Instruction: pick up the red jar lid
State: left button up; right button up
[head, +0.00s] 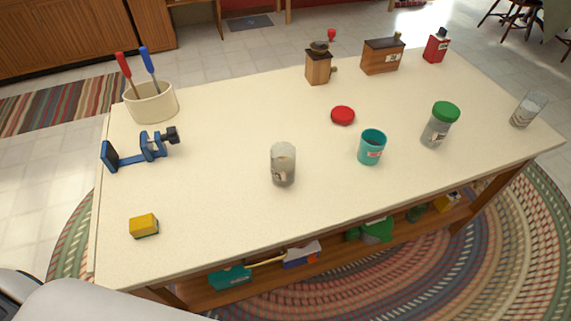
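The red jar lid (343,115) lies flat on the cream tabletop (230,120), a little right of the middle. It stands apart from the things around it. A glass jar without a lid (283,166) stands nearer to me on its left, and a teal cup (371,147) stands just in front of it to the right. Neither of my grippers shows in the head view. Only a pale grey part at the lower left corner, likely mine, is visible.
A green-lidded jar (437,130) and a clear glass (527,109) stand to the right. Wooden boxes (382,56) and a red tin (435,46) line the back. A crock with screwdrivers (151,102), a blue clamp (140,150) and a yellow sponge (144,225) are left.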

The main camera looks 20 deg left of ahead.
aim_at(341, 115)
jog(key=i+l+u, duration=0.15)
jog(key=u, duration=0.2)
jog(key=i+l+u, duration=0.1)
jog(key=l+u, duration=0.3)
jog(key=i+l+u, duration=0.1)
jog(key=l+u, duration=0.25)
jog(key=k+l+u, duration=0.25)
jog(key=l+u, duration=0.2)
